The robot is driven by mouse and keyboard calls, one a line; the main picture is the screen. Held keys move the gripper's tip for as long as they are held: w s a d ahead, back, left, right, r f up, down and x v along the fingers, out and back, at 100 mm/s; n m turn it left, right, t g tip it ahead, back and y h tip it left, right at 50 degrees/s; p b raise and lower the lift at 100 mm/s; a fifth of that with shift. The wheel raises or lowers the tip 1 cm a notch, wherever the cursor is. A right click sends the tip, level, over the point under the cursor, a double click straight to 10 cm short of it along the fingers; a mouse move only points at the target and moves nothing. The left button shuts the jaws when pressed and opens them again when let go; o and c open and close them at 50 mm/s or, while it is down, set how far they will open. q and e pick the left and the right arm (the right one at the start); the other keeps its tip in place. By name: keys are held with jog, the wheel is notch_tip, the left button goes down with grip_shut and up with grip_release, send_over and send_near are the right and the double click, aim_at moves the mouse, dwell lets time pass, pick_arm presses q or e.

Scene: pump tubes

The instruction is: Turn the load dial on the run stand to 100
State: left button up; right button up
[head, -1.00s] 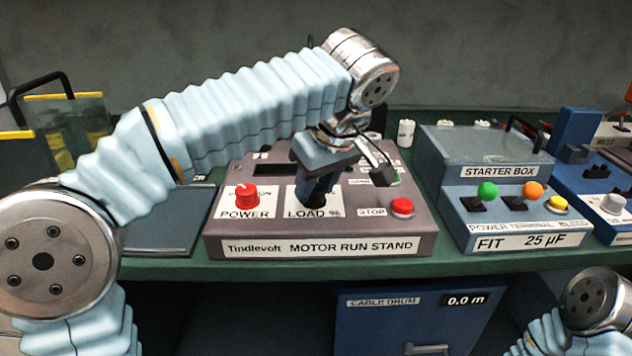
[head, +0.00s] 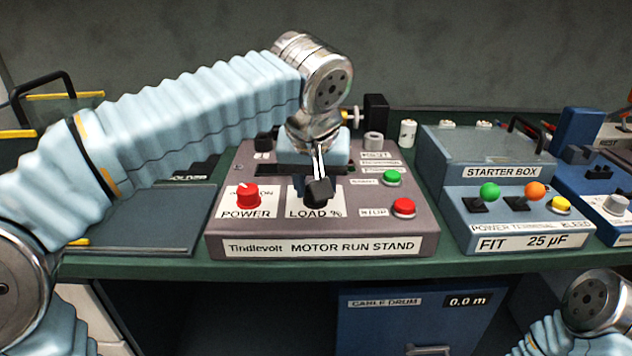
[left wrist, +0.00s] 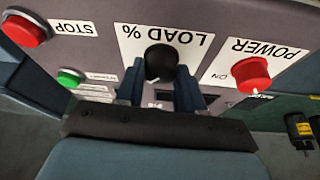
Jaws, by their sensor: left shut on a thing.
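The run stand (head: 225,240) is a grey-mauve box with a sloped panel. Its black load dial (left wrist: 161,60) shows in the left wrist view beside the LOAD % label. My left gripper (left wrist: 160,82) has one blue finger on each side of the dial and is shut on it. A small pale mark shows at the dial's lower edge in that view; its scale reading cannot be made out. In the head view, a dark block on thin rods on my wrist hides the dial and fingertips. My right gripper is out of view; only part of my right arm shows at the lower right.
The red power knob (head: 247,195) is left of the dial. The green button (head: 392,178) and red stop button (head: 403,207) are to its right. The starter box (head: 455,225) stands right of the stand. A dark flat panel (head: 140,225) lies to the left.

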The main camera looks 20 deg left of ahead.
pick_arm(q)
jog(key=shift+m, duration=0.6)
jog(key=o, duration=1)
jog(key=shift+o, duration=0.2)
jog(key=shift+r, duration=0.1)
jog(key=a+p+v, duration=0.1)
jog(key=v, duration=1.2)
jog(key=shift+s+d+r, duration=0.15)
jog(key=shift+d+r, duration=0.05)
jog(key=shift+r, duration=0.15)
